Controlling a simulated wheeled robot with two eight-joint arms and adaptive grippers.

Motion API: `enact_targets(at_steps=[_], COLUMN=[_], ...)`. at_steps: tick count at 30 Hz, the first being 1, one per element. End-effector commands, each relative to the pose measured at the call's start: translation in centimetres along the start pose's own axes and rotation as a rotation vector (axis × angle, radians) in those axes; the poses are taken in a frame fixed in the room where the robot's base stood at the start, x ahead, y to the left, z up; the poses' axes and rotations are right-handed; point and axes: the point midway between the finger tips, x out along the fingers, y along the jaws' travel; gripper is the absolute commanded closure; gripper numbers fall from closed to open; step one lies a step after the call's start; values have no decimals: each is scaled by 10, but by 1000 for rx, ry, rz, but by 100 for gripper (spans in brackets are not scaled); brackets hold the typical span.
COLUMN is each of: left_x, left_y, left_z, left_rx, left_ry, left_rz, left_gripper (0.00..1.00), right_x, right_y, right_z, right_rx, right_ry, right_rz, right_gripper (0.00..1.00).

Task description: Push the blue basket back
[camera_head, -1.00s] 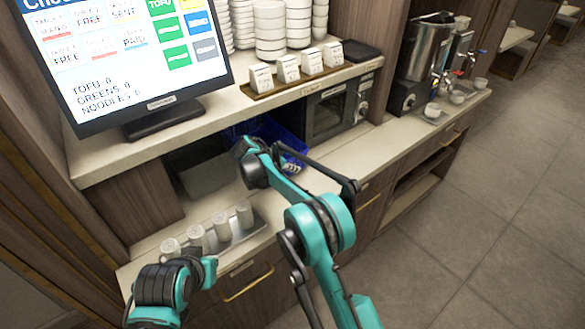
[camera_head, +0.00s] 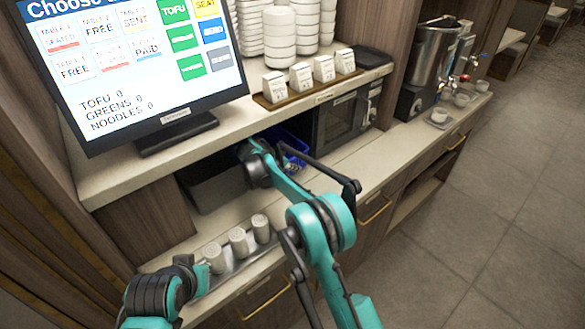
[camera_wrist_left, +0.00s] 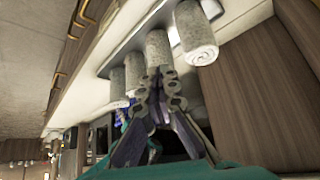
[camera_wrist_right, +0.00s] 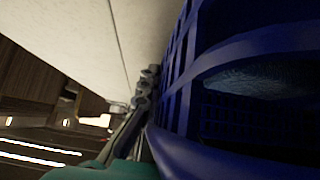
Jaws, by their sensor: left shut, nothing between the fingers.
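The blue basket (camera_head: 292,147) stands in the recess under the raised shelf, partly hidden behind my right arm. In the right wrist view the basket (camera_wrist_right: 270,48) fills the right side, with its slatted wall and rim very close. My right gripper (camera_wrist_right: 147,88) is right beside the basket wall; one finger shows, and the rest is hidden by the basket. Whether it touches is unclear. In the head view my right wrist hides the fingertips. My left gripper (camera_wrist_left: 160,88) is shut and empty, close to the rolled towels (camera_wrist_left: 158,50).
Rolled towels (camera_head: 238,242) stand on a tray at the counter's front left. A dark bin (camera_head: 215,186) is left of the basket, and a microwave (camera_head: 340,118) is right of it. The shelf above holds a screen (camera_head: 130,65), bowls and small boxes.

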Motion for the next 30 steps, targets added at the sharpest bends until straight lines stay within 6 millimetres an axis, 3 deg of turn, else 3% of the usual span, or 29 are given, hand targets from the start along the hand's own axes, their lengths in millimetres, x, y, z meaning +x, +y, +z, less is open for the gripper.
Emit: enact_targets(at_steps=[3,6,7,18,30], left_x=[0,0,0,0,0], left_y=[0,0,0,0,0], left_z=[0,0,0,0,0], left_rx=[0,0,0,0,0], left_ry=[0,0,0,0,0], left_rz=[0,0,0,0,0], left_gripper=[100,100,100,100,100], right_x=[0,0,0,-6,-65], right_y=[0,0,0,0,-1], right_z=[0,0,0,0,0], right_rx=[1,0,0,-1,-3], right_ry=[0,0,0,0,1], right_rz=[0,0,0,0,-1], right_gripper=[100,73,71,71,71])
